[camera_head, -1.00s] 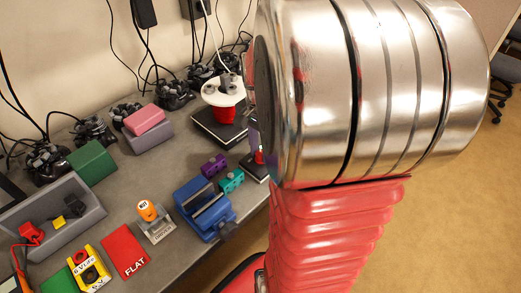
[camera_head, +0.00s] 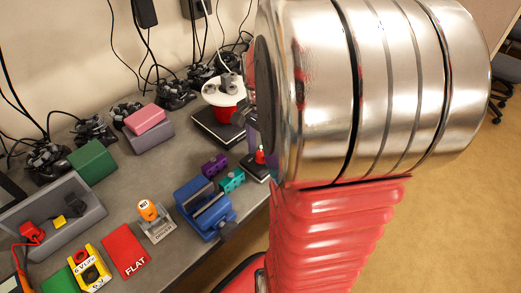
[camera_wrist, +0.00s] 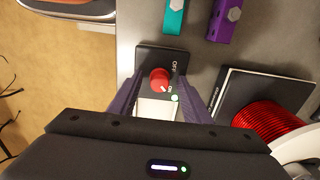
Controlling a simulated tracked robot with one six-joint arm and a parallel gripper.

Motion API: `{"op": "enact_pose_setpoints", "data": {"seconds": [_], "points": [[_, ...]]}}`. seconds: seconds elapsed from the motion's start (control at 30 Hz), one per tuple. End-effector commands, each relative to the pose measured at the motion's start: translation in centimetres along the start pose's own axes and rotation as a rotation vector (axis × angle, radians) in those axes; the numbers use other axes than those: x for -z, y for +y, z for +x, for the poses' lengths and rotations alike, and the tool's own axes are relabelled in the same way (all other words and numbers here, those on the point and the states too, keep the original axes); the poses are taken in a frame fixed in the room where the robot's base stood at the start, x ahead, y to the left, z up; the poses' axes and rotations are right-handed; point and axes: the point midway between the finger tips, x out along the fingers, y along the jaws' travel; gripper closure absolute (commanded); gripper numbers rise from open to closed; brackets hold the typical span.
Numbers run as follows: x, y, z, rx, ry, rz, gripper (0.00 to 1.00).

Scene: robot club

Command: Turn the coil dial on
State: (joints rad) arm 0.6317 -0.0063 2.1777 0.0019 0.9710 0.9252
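The coil dial is a red round knob (camera_wrist: 160,77) on a small black box (camera_wrist: 150,58) with OFF and ON printed beside the knob. A pale mark on the knob's lower right edge lies toward the ON label. In the head view the red knob (camera_head: 260,154) stands near the table's edge, beside my arm. In the head view my arm hides most of the gripper.
A red coil (camera_wrist: 266,121) on a black base (camera_wrist: 262,88) stands close to the right finger in the wrist view. Teal (camera_head: 232,180) and purple (camera_head: 214,165) blocks and a blue vise (camera_head: 205,208) sit nearby. The floor beyond the table edge is open.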

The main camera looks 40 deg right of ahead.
Motion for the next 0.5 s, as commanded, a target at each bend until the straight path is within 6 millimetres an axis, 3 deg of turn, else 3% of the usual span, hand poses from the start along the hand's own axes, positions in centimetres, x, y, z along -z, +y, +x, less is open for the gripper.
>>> {"op": "enact_pose_setpoints", "data": {"seconds": [0.27,0.5], "points": [[0.1,0.0,-0.2,0.000,0.002,0.000,0.56],[0.1,0.0,-2.3,0.002,0.003,0.000,0.56]]}}
